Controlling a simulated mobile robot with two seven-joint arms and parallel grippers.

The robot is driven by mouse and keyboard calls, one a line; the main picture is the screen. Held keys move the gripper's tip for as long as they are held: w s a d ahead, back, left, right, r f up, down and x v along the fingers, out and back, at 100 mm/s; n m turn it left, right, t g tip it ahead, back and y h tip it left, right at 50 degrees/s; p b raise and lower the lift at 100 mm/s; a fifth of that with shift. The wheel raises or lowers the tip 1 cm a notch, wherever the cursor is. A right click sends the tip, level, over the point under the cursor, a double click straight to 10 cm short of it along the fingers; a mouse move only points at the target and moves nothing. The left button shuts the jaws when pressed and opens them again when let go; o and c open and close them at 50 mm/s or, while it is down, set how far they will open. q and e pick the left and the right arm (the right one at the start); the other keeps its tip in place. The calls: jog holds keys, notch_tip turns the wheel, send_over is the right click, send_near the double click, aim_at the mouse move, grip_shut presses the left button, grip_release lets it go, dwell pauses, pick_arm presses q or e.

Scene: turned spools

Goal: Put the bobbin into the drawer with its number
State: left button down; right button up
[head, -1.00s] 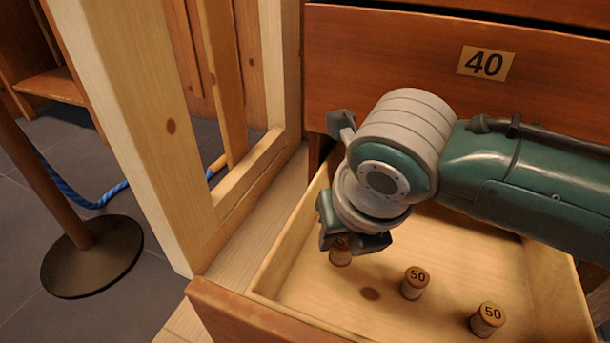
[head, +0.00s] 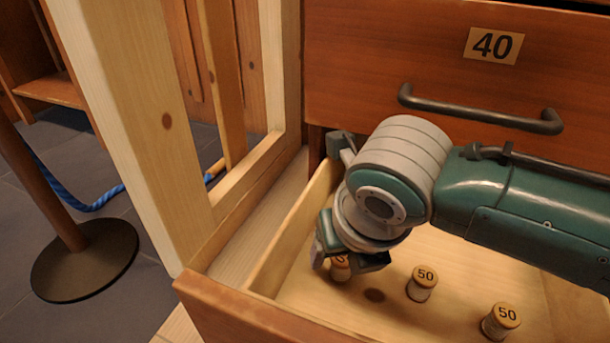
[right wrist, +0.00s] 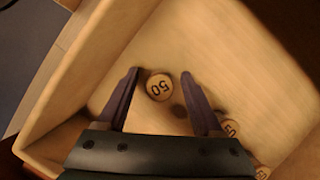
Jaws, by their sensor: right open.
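An open drawer (head: 300,235) of pale wood holds a row of small bobbins marked 50. One bobbin (head: 340,267) stands at the left, partly hidden by my right gripper (head: 350,262). In the right wrist view this bobbin (right wrist: 160,87) stands upright between the fingertips of my right gripper (right wrist: 161,75), which is open with a gap on both sides. A middle bobbin (head: 422,284) and a right bobbin (head: 501,321) also stand upright in the drawer. My left gripper is not in view.
A closed drawer labelled 40 (head: 370,60), with a dark handle (head: 480,112), is above the open one. A pale wooden frame (head: 150,130) stands at the left. Beyond it are a post on a round dark base (head: 85,262) and a blue rope (head: 95,203).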

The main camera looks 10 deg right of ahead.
jog(key=p+v, duration=1)
jog(key=v, duration=0.2)
jog(key=shift+r, duration=0.1)
